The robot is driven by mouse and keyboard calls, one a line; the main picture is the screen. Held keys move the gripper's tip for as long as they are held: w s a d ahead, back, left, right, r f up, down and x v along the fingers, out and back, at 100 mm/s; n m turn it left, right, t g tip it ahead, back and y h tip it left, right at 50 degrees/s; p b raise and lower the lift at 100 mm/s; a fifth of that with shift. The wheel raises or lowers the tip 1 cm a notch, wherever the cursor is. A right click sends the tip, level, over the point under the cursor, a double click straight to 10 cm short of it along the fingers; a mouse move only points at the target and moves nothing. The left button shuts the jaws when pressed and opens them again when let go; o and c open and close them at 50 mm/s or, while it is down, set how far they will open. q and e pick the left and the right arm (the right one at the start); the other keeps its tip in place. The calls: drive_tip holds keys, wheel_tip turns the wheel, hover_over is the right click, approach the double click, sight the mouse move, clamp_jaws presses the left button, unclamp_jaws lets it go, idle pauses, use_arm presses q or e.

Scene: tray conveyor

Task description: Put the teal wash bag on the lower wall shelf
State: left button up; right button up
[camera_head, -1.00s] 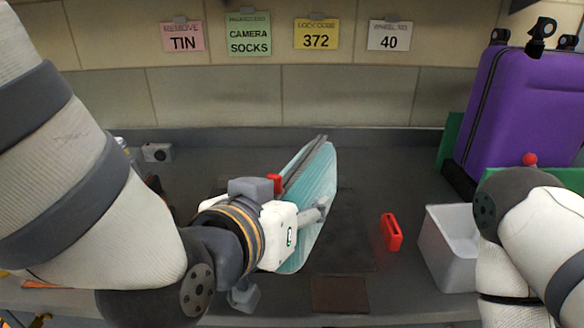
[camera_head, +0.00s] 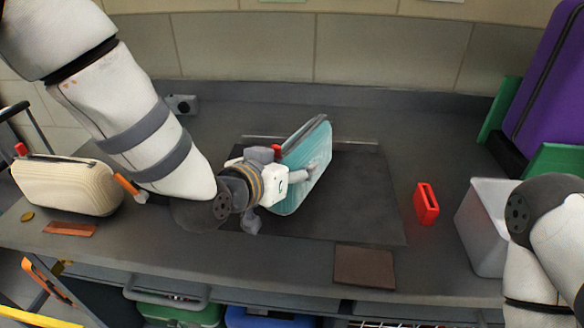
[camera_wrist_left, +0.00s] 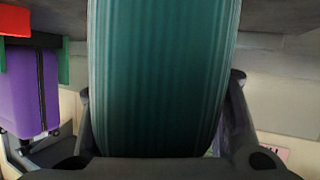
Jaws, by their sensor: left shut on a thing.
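The teal wash bag (camera_head: 308,172) has a ribbed side and a grey edge along its top. It stands tilted over the dark mat on the worktop in the head view. My left gripper (camera_head: 297,173) is shut on it from the left. In the left wrist view the bag (camera_wrist_left: 160,70) fills the middle between the two dark fingers. Whether its lower edge touches the mat I cannot tell. No wall shelf can be made out in either view. My right arm is at the right edge of the head view, its gripper out of sight.
A red case (camera_head: 426,204), a brown wallet (camera_head: 364,267) and a pale bin (camera_head: 484,228) are right of the bag. A purple suitcase (camera_head: 555,85) stands back right. A cream bag (camera_head: 66,185) lies left, a small camera (camera_head: 181,104) behind. The dark mat (camera_head: 370,215) has bare room.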

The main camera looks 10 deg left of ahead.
use_arm(q)
drive_tip(key=shift+f, duration=0.65)
drive_tip(key=shift+r, duration=0.2)
drive_tip(key=shift+f, duration=0.1)
drive_tip(key=o, duration=1.5)
drive_tip(key=shift+f, duration=0.1)
drive_tip(key=shift+o, duration=0.2)
